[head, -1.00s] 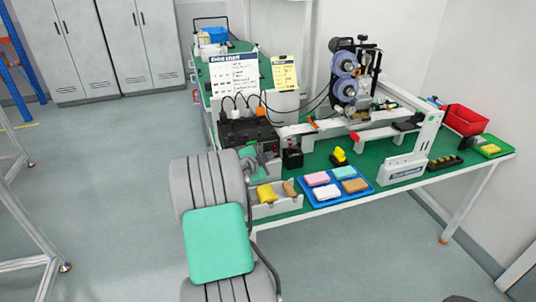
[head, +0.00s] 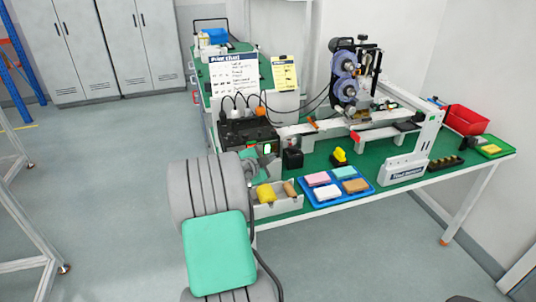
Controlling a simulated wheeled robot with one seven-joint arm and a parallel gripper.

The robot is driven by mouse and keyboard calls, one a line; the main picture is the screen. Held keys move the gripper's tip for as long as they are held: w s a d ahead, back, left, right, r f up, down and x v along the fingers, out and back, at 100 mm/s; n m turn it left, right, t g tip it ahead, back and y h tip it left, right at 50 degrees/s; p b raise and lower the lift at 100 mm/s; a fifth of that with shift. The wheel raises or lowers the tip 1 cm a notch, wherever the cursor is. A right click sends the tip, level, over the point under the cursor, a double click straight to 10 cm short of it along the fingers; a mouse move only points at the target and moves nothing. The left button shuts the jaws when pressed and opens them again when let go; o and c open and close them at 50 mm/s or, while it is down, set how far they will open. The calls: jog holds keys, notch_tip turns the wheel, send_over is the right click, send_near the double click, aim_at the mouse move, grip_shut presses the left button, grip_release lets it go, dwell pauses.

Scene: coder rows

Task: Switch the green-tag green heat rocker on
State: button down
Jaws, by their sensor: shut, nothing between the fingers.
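A black switch box (head: 236,134) with several plugs and cables in its top stands at the left end of the green bench. A small bright green lit rocker (head: 267,148) shows on its front face at the right. Its tag is too small to read. My gripper (head: 266,157) is just in front of the box, close below the lit rocker, partly hidden by my own arm and wrist. It is shut and empty. I cannot tell whether it touches the box. Other rockers on the face are hidden or too small to make out.
A grey bin with a yellow item (head: 265,193) stands in front of the box. A black block (head: 293,158) is to the right. A blue tray (head: 331,198) holds several coloured blocks. A labelling machine (head: 347,85) stands behind. A white sign (head: 234,74) stands behind the box.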

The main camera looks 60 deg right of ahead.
jog(key=shift+s+a+r+b, duration=0.15)
jog(key=shift+s+a+r, duration=0.05)
jog(key=shift+s+a, duration=0.7)
jog(key=shift+s+a+r+b, duration=0.15)
jog(key=shift+s+a+r, duration=0.05)
jog(key=shift+s+a, duration=0.65)
